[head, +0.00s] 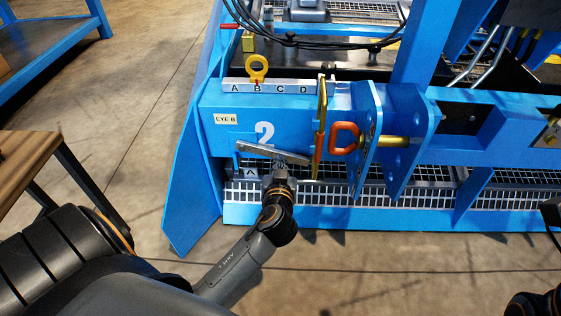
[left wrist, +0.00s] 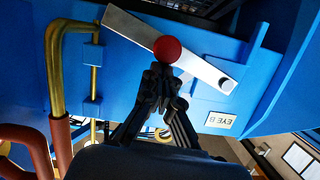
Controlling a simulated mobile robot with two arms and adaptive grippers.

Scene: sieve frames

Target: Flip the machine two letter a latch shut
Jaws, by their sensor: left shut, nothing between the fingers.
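The machine two latch is a flat grey metal bar (head: 262,151) below the white number 2 on the blue beam, above a small plate lettered A (head: 250,172). It slopes slightly down to the right in the head view. In the left wrist view the bar (left wrist: 200,68) has a pivot bolt near the EYE B end and a red round knob (left wrist: 167,49) along it. My left gripper (head: 280,176) is shut and empty just below the bar; its fingertips (left wrist: 158,72) are at the knob. I cannot tell whether they touch.
A brass rod (head: 321,115) and an orange shackle (head: 343,138) hang right of the latch. A yellow eye pin (head: 257,68) stands on the lettered rail (head: 290,88). A wooden table (head: 30,170) is at the left. Floor left of the machine is clear.

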